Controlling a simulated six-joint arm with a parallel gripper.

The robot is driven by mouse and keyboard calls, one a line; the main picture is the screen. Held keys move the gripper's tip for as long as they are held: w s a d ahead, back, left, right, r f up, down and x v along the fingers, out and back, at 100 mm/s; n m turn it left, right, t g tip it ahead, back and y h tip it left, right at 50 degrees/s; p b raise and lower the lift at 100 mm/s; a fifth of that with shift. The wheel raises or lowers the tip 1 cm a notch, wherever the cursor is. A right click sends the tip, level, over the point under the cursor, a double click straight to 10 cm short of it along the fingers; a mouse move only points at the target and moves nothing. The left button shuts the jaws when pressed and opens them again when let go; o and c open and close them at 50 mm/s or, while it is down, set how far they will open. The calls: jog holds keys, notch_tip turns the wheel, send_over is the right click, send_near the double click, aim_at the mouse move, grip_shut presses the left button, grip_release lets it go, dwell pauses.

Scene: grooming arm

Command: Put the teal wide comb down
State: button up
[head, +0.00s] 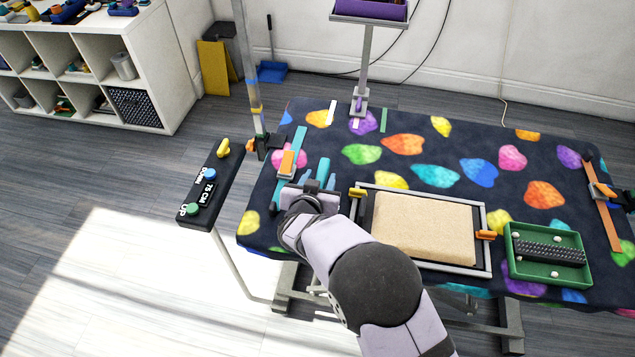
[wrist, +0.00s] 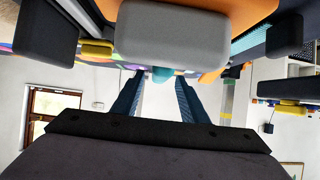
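The teal comb (head: 322,168) appears to lie on the patterned table cover, just beyond my gripper in the head view. Only a teal, handle-like piece shows; its teeth cannot be made out. My gripper (head: 317,181) is low over the table's left part, with its two blue fingers apart. In the wrist view the fingers (wrist: 158,82) show a clear gap between them. A small teal patch (wrist: 161,74) sits beyond the tips in that gap, apparently clear of both fingers. My wrist hides the area just behind the fingers.
A tan pad (head: 425,228) in a grey frame with yellow and orange clamps is right of my gripper. A green tray (head: 517,268) holds a dark brush. A teal strip with an orange block (head: 287,162) lies left. A post (head: 258,120) and control panel (head: 213,188) stand at the left edge.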

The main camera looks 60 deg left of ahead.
jog(key=b+v, duration=0.1)
jog(key=v, duration=1.1)
jog(key=w+d+r+m+g+h, duration=0.1)
jog(key=w+d, duration=0.4)
jog(key=w, duration=0.3)
jog(key=w+d+m+g+h, duration=0.1)
jog(key=w+d, duration=0.4)
jog(key=w, duration=0.2)
jog(key=w+d+m+g+h, duration=0.1)
jog(key=w+d, duration=0.2)
jog(key=d, duration=0.4)
jog(key=w+d+m+h, duration=0.1)
jog(key=w+d, duration=0.2)
jog(key=d, duration=0.4)
jog(key=s+d+m+g+h, duration=0.1)
jog(key=s+d, duration=0.3)
jog(key=d, duration=0.6)
jog(key=s+d+f+m+g+h, duration=0.1)
jog(key=s+d, duration=0.3)
jog(key=d, duration=0.7)
jog(key=s+d+f+m+g+h, duration=0.1)
jog(key=s+d+m+g+h, duration=0.1)
jog(key=d, duration=0.8)
jog(key=shift+s+d+f+m+g+h, duration=0.3)
jog(key=shift+s+m+g, duration=0.2)
jog(key=shift+s+g, duration=0.4)
